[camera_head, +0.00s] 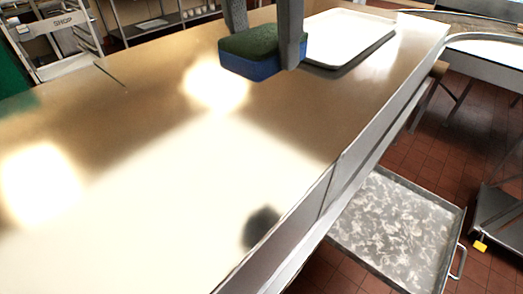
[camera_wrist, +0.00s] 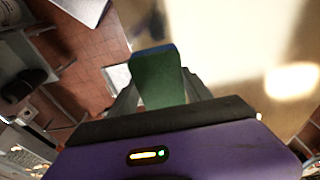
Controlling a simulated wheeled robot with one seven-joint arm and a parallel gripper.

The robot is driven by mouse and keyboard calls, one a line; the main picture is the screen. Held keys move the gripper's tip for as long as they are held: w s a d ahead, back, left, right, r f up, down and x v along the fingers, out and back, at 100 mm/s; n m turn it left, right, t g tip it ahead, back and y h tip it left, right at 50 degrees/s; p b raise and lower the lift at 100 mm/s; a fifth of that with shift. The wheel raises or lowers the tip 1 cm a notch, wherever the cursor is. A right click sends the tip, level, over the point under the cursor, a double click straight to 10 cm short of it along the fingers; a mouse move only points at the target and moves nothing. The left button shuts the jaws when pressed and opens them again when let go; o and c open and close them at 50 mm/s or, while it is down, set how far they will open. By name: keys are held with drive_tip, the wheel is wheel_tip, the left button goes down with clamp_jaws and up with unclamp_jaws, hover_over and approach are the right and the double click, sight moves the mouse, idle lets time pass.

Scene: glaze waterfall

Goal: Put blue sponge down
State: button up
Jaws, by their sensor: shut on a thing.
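The blue sponge (camera_head: 250,68) has a green top layer and is held at the top middle of the head view. My gripper (camera_head: 262,48) is shut on it, with one grey finger at each side. The sponge looks to be above the shiny counter (camera_head: 130,130); the exact gap below it is hard to tell. In the wrist view the sponge's green face (camera_wrist: 158,80) shows between my fingers, with a thin blue edge at its far end.
A white tray (camera_head: 345,35) lies on the counter just behind and right of the sponge. The counter's near part is clear apart from reflections. Its right edge drops to a red tiled floor (camera_head: 430,145), where a grey metal tray (camera_head: 385,225) sits lower down.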

sight(262, 167)
drive_tip(key=shift+a, duration=0.2)
wheel_tip(262, 167, down, 19)
drive_tip(key=shift+f+p, duration=0.15)
drive_tip(key=shift+p, duration=0.5)
drive_tip(key=shift+f, duration=0.1)
drive_tip(key=shift+f, duration=0.15)
drive_tip(key=o, duration=1.3)
wheel_tip(262, 167, up, 12)
drive_tip(key=s+a+b, duration=0.1)
drive_tip(key=shift+s+r, duration=0.15)
drive_tip(key=shift+r, duration=0.05)
